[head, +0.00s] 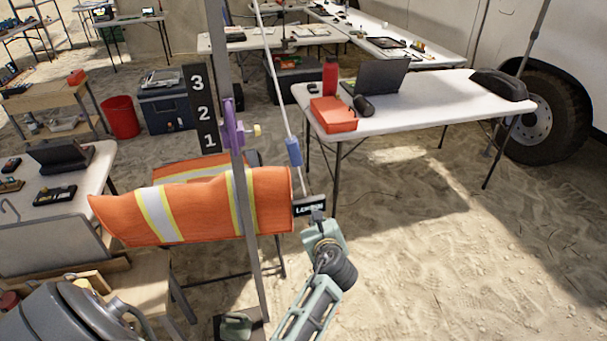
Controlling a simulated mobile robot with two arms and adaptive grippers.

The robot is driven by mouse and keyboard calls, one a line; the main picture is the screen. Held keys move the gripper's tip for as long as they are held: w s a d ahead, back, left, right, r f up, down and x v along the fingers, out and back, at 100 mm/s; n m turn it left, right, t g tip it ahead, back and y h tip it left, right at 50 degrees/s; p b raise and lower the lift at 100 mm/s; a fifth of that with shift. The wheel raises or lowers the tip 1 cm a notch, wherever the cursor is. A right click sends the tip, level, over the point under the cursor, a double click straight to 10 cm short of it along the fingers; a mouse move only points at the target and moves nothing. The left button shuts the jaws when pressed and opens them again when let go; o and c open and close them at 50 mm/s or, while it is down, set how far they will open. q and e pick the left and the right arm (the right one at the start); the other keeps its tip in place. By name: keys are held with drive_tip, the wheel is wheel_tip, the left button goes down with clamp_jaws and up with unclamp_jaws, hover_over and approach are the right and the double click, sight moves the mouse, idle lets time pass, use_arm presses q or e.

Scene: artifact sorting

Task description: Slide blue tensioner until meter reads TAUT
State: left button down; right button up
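The blue tensioner (293,152) is a small block around a pale, slanting line (271,72), some way above its lower end. A small black meter (310,206) with white lettering is below it. The lettering is partly covered and seems to begin with "LOW"; TAUT does not show. A jointed teal-grey part with a black ribbed piece (338,268) rises from the bottom edge to just below the meter. My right gripper is not in view.
A grey post (246,210) stands left of the line, with a purple clamp (232,126) and a 1-2-3 board (201,108). A white table (440,97) stands behind right. Open sand (440,240) lies at right.

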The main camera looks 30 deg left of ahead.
use_arm(q)
drive_tip(key=w+a+r+y+p, duration=0.1)
drive_tip(key=w+a+r+p, duration=0.2)
drive_tip(key=a, duration=0.6)
drive_tip(key=w+r, duration=0.2)
drive_tip(key=w, duration=0.1)
drive_tip(key=shift+r+m, duration=0.3)
drive_tip(key=shift+r, duration=0.05)
